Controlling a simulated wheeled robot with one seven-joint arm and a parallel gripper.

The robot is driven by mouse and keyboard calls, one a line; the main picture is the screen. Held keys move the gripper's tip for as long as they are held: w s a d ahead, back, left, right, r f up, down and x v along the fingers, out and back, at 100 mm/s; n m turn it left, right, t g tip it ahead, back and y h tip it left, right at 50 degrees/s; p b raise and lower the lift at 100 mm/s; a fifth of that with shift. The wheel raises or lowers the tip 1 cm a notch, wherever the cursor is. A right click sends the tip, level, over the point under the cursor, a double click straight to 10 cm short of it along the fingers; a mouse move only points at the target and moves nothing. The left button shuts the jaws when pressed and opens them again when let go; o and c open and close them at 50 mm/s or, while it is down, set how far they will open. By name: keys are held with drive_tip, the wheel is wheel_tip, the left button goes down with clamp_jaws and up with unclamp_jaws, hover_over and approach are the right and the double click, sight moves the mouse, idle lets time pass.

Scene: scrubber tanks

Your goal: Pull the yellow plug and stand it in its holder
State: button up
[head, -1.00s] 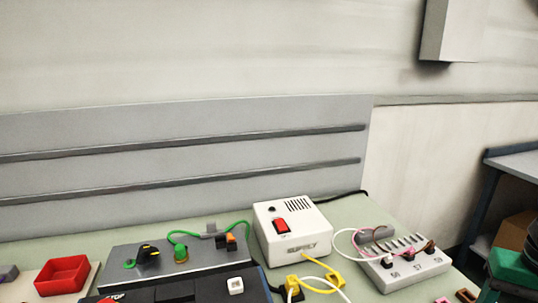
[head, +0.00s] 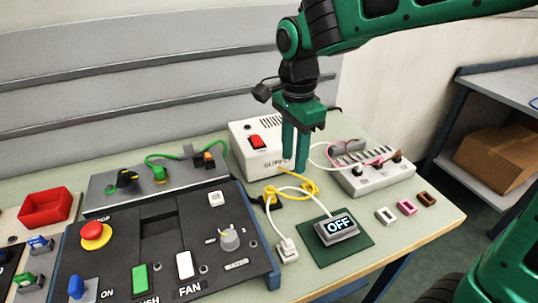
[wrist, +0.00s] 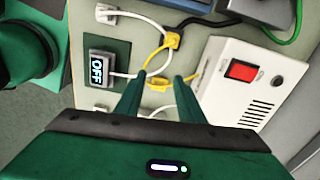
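A yellow plug (head: 271,192) sits on a black block among cables on the green table, and also shows at the top of the wrist view (wrist: 172,40). A yellow cable runs from it. A small yellow piece (head: 311,188), probably the holder, lies to its right; in the wrist view it is between and just beyond my fingertips (wrist: 157,84). My gripper (head: 295,168) points down beside the white supply box, fingers apart with nothing seen between them. I cannot tell its exact height above the yellow piece.
The white supply box (head: 256,148) with a red switch stands close behind my gripper. A display reading OFF (head: 338,227) and a white cable are in front. A grey terminal block (head: 376,178) is right, with small white, pink and brown pieces before it. A control panel (head: 165,240) fills the left.

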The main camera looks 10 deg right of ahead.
drive_tip(key=m, duration=0.1)
hover_over(270, 188)
wheel_tip(270, 188, down, 9)
drive_tip(key=shift+s+f, duration=0.1)
drive_tip(key=shift+f, duration=0.05)
drive_tip(key=shift+c, duration=0.7)
clamp_jaws()
idle(1.2)
drive_tip(key=shift+r, duration=2.55)
